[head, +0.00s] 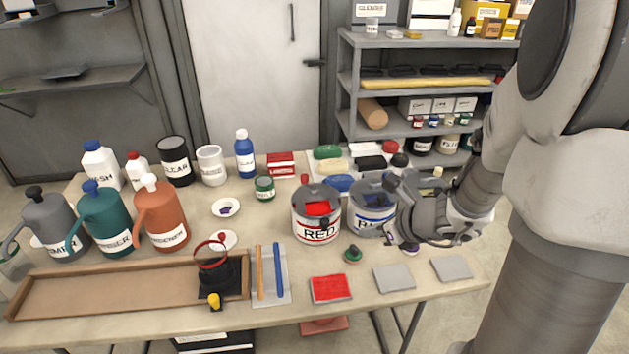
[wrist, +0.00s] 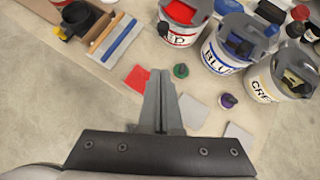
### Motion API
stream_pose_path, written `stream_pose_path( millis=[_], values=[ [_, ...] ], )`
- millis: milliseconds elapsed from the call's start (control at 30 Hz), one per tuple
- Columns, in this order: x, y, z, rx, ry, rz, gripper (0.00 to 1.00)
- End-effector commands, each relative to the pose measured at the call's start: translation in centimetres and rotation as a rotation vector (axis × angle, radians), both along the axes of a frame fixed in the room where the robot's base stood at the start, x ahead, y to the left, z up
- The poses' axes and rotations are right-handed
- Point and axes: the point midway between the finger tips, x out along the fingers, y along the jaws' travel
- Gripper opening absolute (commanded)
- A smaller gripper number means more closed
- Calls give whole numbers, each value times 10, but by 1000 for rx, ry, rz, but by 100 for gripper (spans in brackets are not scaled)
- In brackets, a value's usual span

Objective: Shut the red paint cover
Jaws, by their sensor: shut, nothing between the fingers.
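The red paint can (head: 317,229) stands upright on the table, labelled RED. Its grey top has an opening with red paint showing, so the cover (head: 316,191) stands open. The can also shows at the top of the wrist view (wrist: 181,38), cut off by the frame edge. My gripper (head: 391,238) is shut and empty, to the right of the red can and in front of the blue can. In the wrist view its closed fingers (wrist: 160,74) are over the table's front area, apart from the red can.
The blue can (head: 372,222) stands right beside the red can, partly behind my gripper. The cream can (wrist: 285,76) is farther right. A green-topped small item (head: 352,254) and a red square (head: 330,289) lie in front. Jugs and a wooden tray (head: 110,292) fill the left.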

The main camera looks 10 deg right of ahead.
Motion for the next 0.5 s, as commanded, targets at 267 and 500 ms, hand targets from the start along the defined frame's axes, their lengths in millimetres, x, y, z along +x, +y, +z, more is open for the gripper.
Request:
stream_pose_path(
  millis=[267,500],
  values=[
    [18,8,-28,11,9,-17,0],
    [50,25,-65,10,8,-16,0]
  ],
)
